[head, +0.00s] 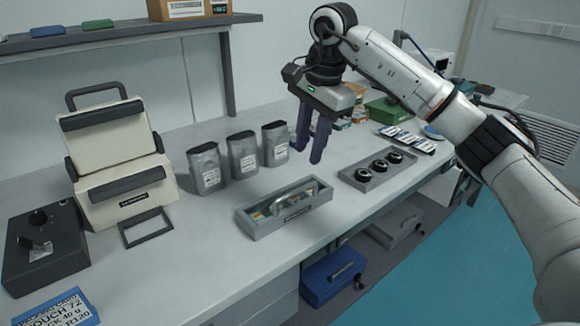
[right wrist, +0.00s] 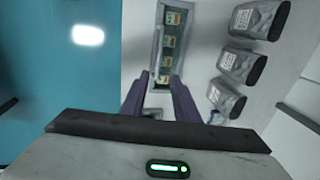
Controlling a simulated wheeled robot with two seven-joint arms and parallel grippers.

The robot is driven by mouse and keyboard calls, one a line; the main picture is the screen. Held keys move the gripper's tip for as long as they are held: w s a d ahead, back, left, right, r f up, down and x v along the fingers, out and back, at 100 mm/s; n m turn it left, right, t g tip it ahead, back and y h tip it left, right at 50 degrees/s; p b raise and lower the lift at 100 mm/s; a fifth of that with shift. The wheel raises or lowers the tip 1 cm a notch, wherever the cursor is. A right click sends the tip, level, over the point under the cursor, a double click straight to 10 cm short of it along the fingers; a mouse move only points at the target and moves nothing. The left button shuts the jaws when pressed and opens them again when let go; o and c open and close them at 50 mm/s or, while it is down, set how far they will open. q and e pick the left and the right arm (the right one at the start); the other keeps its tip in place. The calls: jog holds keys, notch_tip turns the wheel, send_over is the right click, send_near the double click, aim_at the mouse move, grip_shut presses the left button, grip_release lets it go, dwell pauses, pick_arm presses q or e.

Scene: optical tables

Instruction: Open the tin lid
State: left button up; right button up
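A long, low grey tin (head: 288,222) stands near the front edge of the table. Small coloured packets show inside it, and a pale, shiny piece lies across its top; I cannot tell whether this is the lid's handle. In the right wrist view the tin (right wrist: 157,45) runs up the picture, ahead of the fingers, with several packets in a row. My right gripper (head: 308,152) hangs above and behind the tin, its two purple fingers apart and pointing down, empty. In the right wrist view the gripper (right wrist: 151,88) overlaps the tin's near end. My left gripper is not visible.
Three grey pouches (head: 242,155) stand behind the tin. A tray with dark round parts (head: 363,181) lies to its right. A cream sealing machine (head: 115,150) and a dark box (head: 45,262) stand at the left. The bench (head: 200,262) is bare in front of the machine.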

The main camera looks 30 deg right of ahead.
aim_at(302, 188)
jog(key=f, duration=0.3)
jog(key=w+f, duration=0.1)
jog(key=f, duration=0.5)
jog(key=shift+w+a+f, duration=0.1)
jog(key=shift+w+f, duration=0.05)
jog(key=shift+f, duration=0.2)
grip_shut()
